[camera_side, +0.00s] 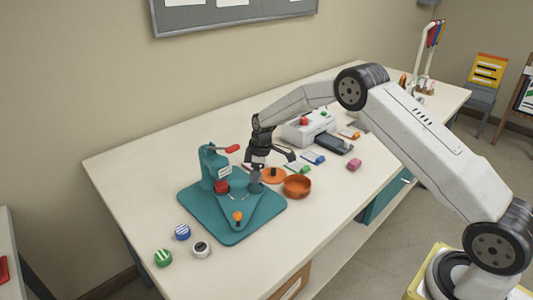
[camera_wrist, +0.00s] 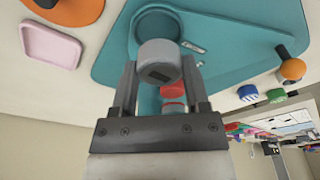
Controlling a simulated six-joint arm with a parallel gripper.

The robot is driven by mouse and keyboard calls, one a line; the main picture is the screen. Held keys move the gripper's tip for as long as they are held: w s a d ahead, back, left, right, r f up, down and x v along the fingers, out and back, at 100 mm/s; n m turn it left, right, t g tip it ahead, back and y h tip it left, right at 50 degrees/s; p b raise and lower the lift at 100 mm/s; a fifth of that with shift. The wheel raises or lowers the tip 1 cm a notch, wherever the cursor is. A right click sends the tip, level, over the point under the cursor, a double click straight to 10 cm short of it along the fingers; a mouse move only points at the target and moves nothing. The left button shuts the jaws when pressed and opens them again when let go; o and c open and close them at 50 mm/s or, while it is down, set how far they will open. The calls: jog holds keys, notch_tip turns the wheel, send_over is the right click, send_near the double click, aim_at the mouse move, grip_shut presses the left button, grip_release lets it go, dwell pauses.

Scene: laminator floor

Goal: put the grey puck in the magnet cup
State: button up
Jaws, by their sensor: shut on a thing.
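The grey puck (camera_wrist: 157,52) is a short pale grey cylinder with a dark rectangle on its face. My gripper (camera_wrist: 160,72) is shut on it, one finger on each side. A round teal cup (camera_wrist: 133,35), which looks like the magnet cup, is just beyond the puck in the wrist view; the puck overlaps its rim. In the side view my gripper (camera_side: 256,169) points down at the back right of the teal press base (camera_side: 226,230), with the puck (camera_side: 256,188) low at its tip. The cup is hidden there, and I cannot tell whether they touch.
The press column (camera_side: 209,166) with its red handle stands left of my gripper, beside a red die (camera_side: 222,187). Green, blue and white rolls lie front left. Bare table lies front right.

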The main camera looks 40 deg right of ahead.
aim_at(256, 189)
jog(key=shift+w+f, duration=0.1)
jog(key=shift+f, duration=1.55)
jog(key=shift+f, duration=0.2)
jog(key=shift+f, duration=0.1)
jog(key=shift+s+f, duration=0.2)
jog(key=shift+f, duration=0.3)
jog(key=o, duration=1.3)
jog(key=shift+a, duration=0.1)
jog(key=shift+c, duration=0.2)
jog(key=shift+r, duration=0.1)
jog(key=shift+a+r, duration=0.1)
jog(key=shift+r, duration=0.35)
jog(key=r, duration=0.4)
jog(key=d+r, duration=0.1)
jog(key=r, duration=0.3)
jog(key=s+r, duration=0.1)
jog(key=r, duration=0.3)
jog(key=shift+d+r, duration=0.2)
jog(key=shift+d, duration=0.15)
